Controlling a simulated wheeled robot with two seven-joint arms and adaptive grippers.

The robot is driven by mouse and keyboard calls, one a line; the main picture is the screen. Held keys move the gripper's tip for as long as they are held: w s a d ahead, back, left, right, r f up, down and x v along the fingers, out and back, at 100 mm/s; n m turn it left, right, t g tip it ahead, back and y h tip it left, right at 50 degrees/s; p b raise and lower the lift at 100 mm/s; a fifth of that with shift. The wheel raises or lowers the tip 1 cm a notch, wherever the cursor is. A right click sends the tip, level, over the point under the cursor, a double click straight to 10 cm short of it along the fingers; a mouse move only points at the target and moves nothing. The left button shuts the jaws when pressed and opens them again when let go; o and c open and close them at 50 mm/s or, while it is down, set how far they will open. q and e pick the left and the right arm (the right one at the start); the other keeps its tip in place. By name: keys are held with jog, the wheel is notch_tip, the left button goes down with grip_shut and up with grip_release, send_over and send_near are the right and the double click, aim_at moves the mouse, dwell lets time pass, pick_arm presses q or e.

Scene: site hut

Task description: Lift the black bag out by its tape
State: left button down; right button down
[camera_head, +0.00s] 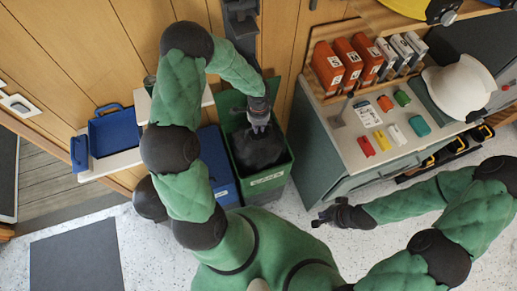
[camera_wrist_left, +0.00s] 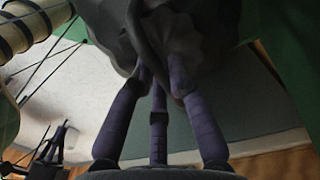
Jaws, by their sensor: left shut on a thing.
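The black bag (camera_head: 258,150) shows in the opening of the green bin (camera_head: 266,183) in the head view. I cannot tell how far it stands above the rim. My left gripper (camera_head: 259,126) is above the bag, shut on its gathered top. In the left wrist view the fingers (camera_wrist_left: 160,75) close on the wrinkled dark bag (camera_wrist_left: 205,30). The tape cannot be made out; the fingers and folds cover the grip. My right gripper (camera_head: 325,216) is empty, its fingers apart, over the floor right of the bin.
A blue bin (camera_head: 217,165) stands directly left of the green bin. A grey cabinet (camera_head: 345,150) with small coloured items and red binders (camera_head: 343,62) is on the right. A blue tray (camera_head: 112,131) sits on a shelf at left.

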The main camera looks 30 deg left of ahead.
pick_arm(q)
jog(key=shift+r+p, duration=1.75)
jog(key=shift+r, duration=0.95)
notch_tip(320, 180, up, 9)
jog(key=p, duration=0.6)
